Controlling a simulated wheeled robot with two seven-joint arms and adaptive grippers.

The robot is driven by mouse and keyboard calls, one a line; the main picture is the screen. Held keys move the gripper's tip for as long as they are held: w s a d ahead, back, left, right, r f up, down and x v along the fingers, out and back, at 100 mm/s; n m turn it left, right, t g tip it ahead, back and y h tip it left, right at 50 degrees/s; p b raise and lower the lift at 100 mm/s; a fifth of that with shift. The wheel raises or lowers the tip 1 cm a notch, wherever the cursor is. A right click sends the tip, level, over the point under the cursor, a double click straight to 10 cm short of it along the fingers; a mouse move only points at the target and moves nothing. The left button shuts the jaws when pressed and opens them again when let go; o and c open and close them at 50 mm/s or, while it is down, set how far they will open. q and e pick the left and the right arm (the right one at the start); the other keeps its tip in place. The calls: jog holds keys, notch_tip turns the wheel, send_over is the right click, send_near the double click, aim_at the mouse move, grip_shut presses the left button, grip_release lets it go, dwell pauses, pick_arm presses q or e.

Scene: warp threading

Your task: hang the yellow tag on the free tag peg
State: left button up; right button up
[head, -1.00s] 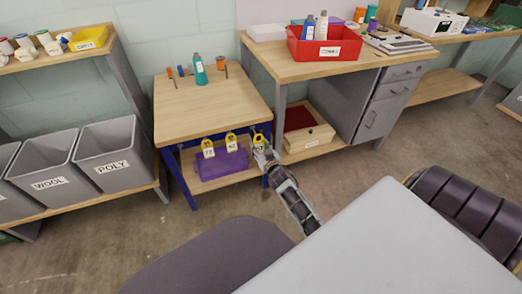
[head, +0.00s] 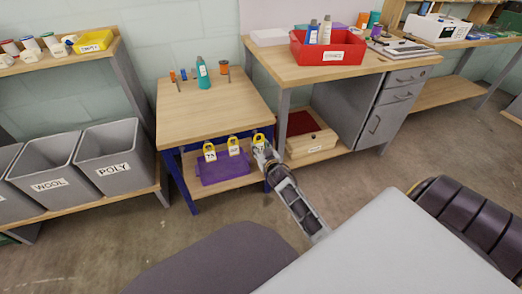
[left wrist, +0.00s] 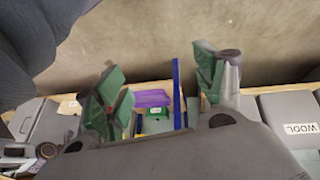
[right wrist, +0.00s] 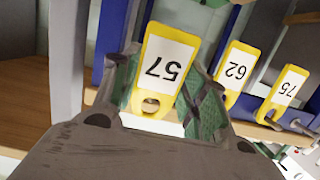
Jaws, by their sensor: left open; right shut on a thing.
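My right gripper (head: 262,148) is at the front right of the small wooden table (head: 215,105). It is shut on a yellow tag (right wrist: 165,70), which has a white label reading 57 in the right wrist view. Two other yellow tags hang along the table's front edge: 62 (right wrist: 238,72) and 75 (right wrist: 285,92). They also show left of the gripper in the head view, 75 (head: 210,152) and 62 (head: 233,146). I cannot see whether a peg is behind the held tag. My left gripper (left wrist: 160,95) is open and empty, with its fingers wide apart.
A purple bin (head: 222,168) sits on the shelf below the tags. Grey bins (head: 108,148) stand to the left. A desk with a red bin (head: 327,52) and a wooden box (head: 310,143) on its lower shelf stand to the right. Bottles stand on the small table.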

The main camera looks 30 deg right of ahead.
jog(key=shift+w+d, duration=0.1)
jog(key=shift+w, duration=0.2)
jog(key=shift+w+d+f+b, duration=0.1)
jog(key=shift+w+b, duration=0.35)
jog(key=shift+w, duration=0.1)
jog(key=shift+w+d+f+b, duration=0.15)
jog(key=shift+w+f+b, duration=0.2)
jog(key=shift+w, duration=0.2)
pick_arm(q)
jog(key=f, duration=0.3)
jog(key=shift+s+d+f+t, duration=0.15)
jog(key=shift+d+f+t, duration=0.15)
jog(key=shift+d, duration=0.05)
pick_arm(e)
jog(key=shift+f, duration=0.1)
pick_arm(q)
jog(key=shift+w+r, duration=0.15)
jog(key=shift+w, duration=0.05)
pick_arm(e)
jog(key=shift+w+f, duration=0.1)
jog(key=o, duration=0.9)
jog(key=shift+o, duration=0.2)
